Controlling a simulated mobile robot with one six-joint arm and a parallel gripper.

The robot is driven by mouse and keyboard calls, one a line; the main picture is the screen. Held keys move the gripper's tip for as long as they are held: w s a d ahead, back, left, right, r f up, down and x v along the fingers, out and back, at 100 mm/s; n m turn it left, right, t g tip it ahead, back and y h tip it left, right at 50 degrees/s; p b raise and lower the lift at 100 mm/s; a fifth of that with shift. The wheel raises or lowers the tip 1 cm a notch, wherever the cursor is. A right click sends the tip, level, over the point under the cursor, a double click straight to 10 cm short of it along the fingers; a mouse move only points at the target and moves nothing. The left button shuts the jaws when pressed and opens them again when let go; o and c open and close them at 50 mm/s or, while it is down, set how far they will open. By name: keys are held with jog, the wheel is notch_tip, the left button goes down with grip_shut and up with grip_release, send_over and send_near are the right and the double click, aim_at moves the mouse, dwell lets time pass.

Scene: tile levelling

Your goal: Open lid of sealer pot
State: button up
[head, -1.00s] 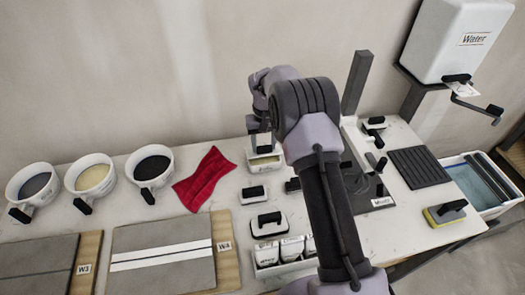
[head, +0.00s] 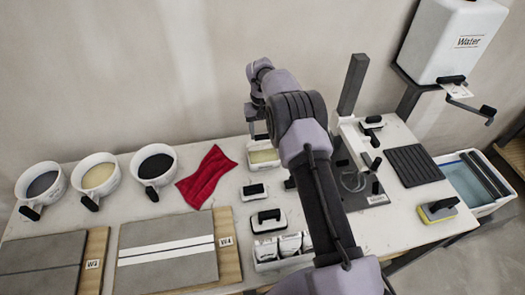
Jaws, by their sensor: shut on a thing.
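A small white pot (head: 263,165) with a pale yellow top or filling stands at the back of the table, just left of my arm. It looks like the sealer pot. My gripper (head: 258,134) points down over the back of this pot and is partly hidden by my own arm. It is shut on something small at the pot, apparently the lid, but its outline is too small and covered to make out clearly. I cannot tell whether the lid is apart from the rim.
Three white cups (head: 98,175) and a red cloth (head: 207,176) lie left. Black-handled tools (head: 268,220) and a box of packets (head: 280,248) stand in front of the pot. A stand (head: 358,185), ribbed black mat (head: 414,165) and water dispenser (head: 455,40) are right.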

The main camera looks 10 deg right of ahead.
jog(key=shift+w+f, duration=0.15)
jog(key=shift+w, duration=0.45)
jog(key=shift+w+f, duration=0.15)
jog(key=shift+w, duration=0.45)
jog(key=o, duration=0.9)
jog(key=shift+r, duration=0.1)
notch_tip(320, 180, up, 9)
jog(key=p, duration=0.6)
